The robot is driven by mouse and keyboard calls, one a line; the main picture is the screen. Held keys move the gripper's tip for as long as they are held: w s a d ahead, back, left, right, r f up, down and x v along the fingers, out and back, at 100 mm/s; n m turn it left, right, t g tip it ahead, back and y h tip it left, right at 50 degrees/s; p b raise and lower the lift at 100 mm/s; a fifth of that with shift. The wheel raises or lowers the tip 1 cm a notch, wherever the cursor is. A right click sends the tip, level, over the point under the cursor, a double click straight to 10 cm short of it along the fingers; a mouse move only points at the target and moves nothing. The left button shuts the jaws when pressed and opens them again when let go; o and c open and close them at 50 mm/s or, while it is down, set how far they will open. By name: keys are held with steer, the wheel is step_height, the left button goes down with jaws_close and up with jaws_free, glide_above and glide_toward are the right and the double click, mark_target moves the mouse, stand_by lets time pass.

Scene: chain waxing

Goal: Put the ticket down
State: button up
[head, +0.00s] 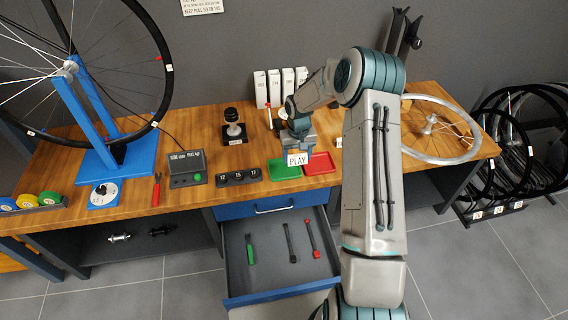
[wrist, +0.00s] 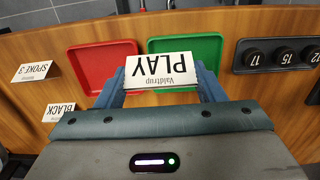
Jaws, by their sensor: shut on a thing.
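The ticket (head: 297,159) is a small white card reading "PLAY". My gripper (head: 299,151) is shut on it, above the front of the wooden bench near two shallow trays. In the wrist view the ticket (wrist: 162,71) sits between the two blue fingers of my gripper (wrist: 161,80). The green tray (head: 281,173) lies left of the red tray (head: 319,169) in the head view. In the wrist view, the ticket overlaps the near part of the green tray (wrist: 207,50), with the red tray (wrist: 87,67) to its left. I cannot tell its height above the surface.
An open drawer (head: 280,257) with several tools juts out below. Cards reading "SPOKE 3" (wrist: 36,71) and "BLACK" (wrist: 58,111) stand near the red tray.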

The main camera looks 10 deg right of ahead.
mark_target(284, 169)
steer(key=w+a+f, duration=0.1)
steer(key=a, duration=0.1)
steer(key=w+a+f, duration=0.1)
steer(key=w+f, duration=0.1)
steer(key=shift+w+a, duration=0.25)
steer(key=shift+a, duration=0.1)
steer(key=shift+f, duration=2.05)
steer(key=shift+f, duration=0.1)
steer(key=shift+f, duration=0.15)
steer(key=o, duration=0.7)
steer(key=shift+c, duration=0.2)
